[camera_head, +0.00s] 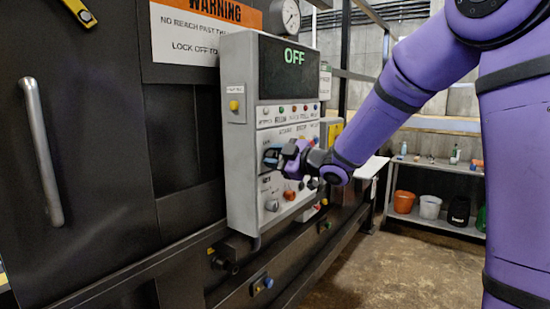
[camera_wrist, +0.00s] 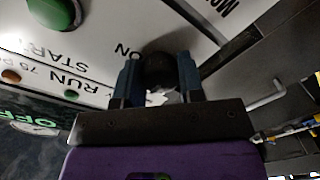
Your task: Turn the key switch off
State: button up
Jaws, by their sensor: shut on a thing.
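The key switch shows in the wrist view as a round black knob (camera_wrist: 160,70) with a small pale piece (camera_wrist: 157,98) below it. An "ON" label is beside it on the white panel. My gripper (camera_wrist: 159,76) has its two blue fingers on either side of the knob and is shut on it. In the head view my gripper (camera_head: 271,157) is against the front of the grey control box (camera_head: 240,150), at its left middle. There the fingers hide the key switch. Its exact turn angle cannot be told.
The box's display (camera_head: 288,70) reads "OFF" in green. A yellow button (camera_head: 234,105) is on the box's side. Several buttons and knobs, including a red one (camera_head: 290,195), surround my gripper. A shelf (camera_head: 440,222) with buckets stands at the right; the floor before it is clear.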

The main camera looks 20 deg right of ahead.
jog(key=o, duration=0.9)
jog(key=v, duration=1.1)
jog(key=shift+a, duration=0.1)
jog(key=s+d+r+m+g+h, duration=0.2)
jog(key=s+d+m+h, duration=0.3)
jog(key=s+m+h, duration=0.7)
jog(key=s+a+f+m+g, duration=0.1)
jog(key=s+g, duration=0.1)
jog(key=s, duration=0.3)
jog(key=s+a+f+m+g, duration=0.2)
jog(key=s, duration=0.4)
jog(key=s+a+f+m+g+y, duration=0.1)
jog(key=s+g, duration=0.2)
jog(key=s, duration=0.3)
jog(key=shift+a+f+m, duration=0.2)
jog(key=shift+f+m, duration=0.1)
jog(key=shift+f, duration=0.05)
